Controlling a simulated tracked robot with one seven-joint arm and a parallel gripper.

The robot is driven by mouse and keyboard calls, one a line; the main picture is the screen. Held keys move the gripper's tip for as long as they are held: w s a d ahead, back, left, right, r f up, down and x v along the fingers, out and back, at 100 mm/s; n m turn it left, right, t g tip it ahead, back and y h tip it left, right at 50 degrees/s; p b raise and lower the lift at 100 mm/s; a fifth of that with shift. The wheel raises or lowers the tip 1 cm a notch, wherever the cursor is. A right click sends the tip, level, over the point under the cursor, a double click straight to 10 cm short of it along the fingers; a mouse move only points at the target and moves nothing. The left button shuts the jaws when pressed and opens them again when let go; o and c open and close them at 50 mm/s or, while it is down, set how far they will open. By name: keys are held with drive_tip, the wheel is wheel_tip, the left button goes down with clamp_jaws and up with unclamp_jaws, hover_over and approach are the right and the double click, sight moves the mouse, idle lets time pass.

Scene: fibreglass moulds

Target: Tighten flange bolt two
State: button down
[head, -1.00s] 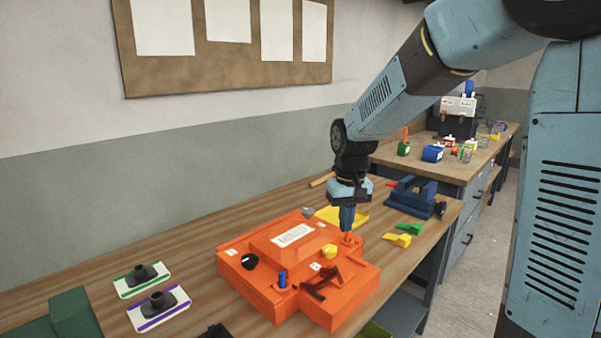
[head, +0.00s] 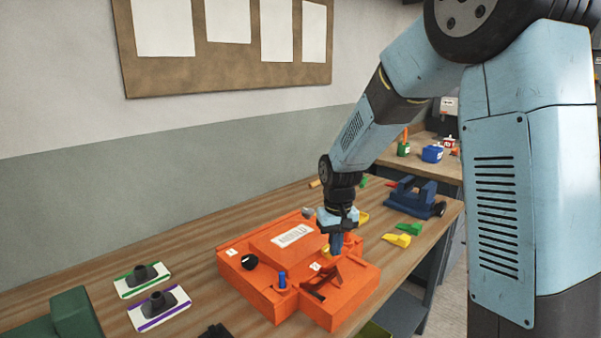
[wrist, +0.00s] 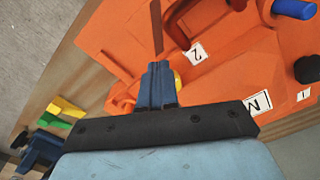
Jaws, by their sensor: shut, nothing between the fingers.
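The orange mould (head: 350,302) lies on the wooden bench. A yellow knob (head: 326,250) sits on it near a white label marked 2 (wrist: 196,54). My gripper (head: 336,252) points down over the mould beside this knob and hides part of it. In the wrist view the blue fingers (wrist: 158,66) are shut and empty, with a sliver of the yellow knob (wrist: 178,80) behind them. I cannot tell whether they touch it. A black knob (head: 250,262) sits near label 1 (wrist: 303,95).
A dark red clamp-like part (head: 318,288) rises from the mould close to my gripper. Yellow and green wedges (head: 403,235) and a blue vise (head: 414,197) lie to the right. Two plates with black fittings (head: 160,306) lie at left. Bench is clear between plates and mould.

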drive_tip(key=shift+s+d+f, duration=0.1)
drive_tip(key=shift+s+f, duration=0.3)
drive_tip(key=shift+f, duration=0.25)
drive_tip(key=shift+a, duration=0.45)
idle(0.5)
drive_tip(key=shift+s, duration=0.35)
drive_tip(key=shift+w+r, duration=0.2)
drive_tip(key=shift+r, duration=0.25)
drive_tip(key=r, duration=0.5)
drive_tip(key=shift+w+d+r, duration=0.15)
drive_tip(key=shift+d, duration=0.1)
